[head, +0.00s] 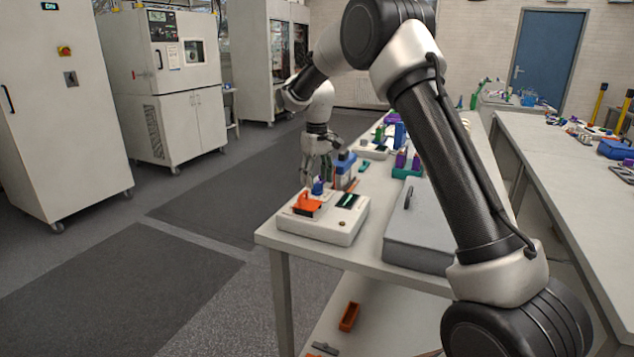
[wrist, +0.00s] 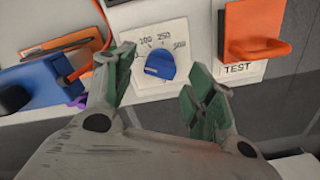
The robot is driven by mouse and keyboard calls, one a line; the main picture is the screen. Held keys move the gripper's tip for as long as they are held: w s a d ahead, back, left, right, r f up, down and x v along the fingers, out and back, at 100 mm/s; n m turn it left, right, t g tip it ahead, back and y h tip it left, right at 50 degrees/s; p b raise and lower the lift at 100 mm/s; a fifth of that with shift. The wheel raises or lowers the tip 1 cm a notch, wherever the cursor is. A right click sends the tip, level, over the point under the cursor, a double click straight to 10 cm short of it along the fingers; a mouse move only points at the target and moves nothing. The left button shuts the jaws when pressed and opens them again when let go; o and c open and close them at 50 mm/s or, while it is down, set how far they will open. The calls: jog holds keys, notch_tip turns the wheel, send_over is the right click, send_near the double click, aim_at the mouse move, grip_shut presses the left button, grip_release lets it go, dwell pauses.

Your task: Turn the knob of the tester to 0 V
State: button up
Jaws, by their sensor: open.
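The tester (head: 330,228) is a white box at the near left corner of the bench. I cannot clearly tell which mark the knob points to. An orange flap (wrist: 252,45) sits beside the knob, above a TEST label. My gripper (wrist: 160,75) is open, with one green-padded finger on either side of the knob and gaps between. In the head view my gripper (head: 318,168) is above the tester.
A blue device with orange parts (head: 344,165) stands just behind the tester, close to my gripper. A grey case (head: 418,225) lies to the right on the bench (head: 362,262). An orange bin (head: 349,316) is on the lower shelf. The floor left of the bench is clear.

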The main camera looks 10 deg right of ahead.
aim_at(317, 184)
notch_tip(317, 184, up, 10)
jog(key=shift+r, duration=0.15)
dwell(0.3)
jog(key=s+f, duration=0.3)
jog(key=f, duration=0.1)
jog(key=s+d+r+m+t, duration=0.1)
jog(key=s+d, duration=0.4)
jog(key=s, duration=0.8)
jog(key=s+d+r+m+t, duration=0.2)
jog(key=s+d, duration=0.3)
jog(key=s, duration=0.8)
jog(key=s+d+r+m+t, duration=0.1)
jog(key=s+d+r, duration=0.2)
jog(key=s, duration=1.1)
jog(key=shift+d+r+m, duration=0.3)
jog(key=shift+d, duration=0.8)
jog(key=shift+c, duration=0.4)
